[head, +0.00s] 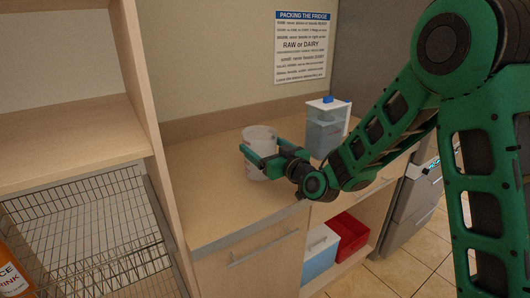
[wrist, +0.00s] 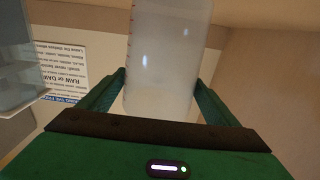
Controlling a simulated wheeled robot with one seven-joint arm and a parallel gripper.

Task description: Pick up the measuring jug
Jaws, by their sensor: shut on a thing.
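The measuring jug (head: 261,137) is a cloudy, see-through vessel over the wooden counter in the head view. My gripper (head: 262,161) reaches it from the right, with one green finger on each side of its body. The gripper is shut on the jug. In the wrist view the jug (wrist: 162,60) stands between the two fingers (wrist: 160,95), with faint marks along its left edge. Whether its base touches the counter is hard to tell.
A clear container with a white lid and blue latch (head: 327,127) stands on the counter right of the jug. Shelving with a wire basket (head: 85,235) is at left. A red bin (head: 350,236) and a blue box (head: 318,255) sit below. The counter's front left (head: 205,215) is clear.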

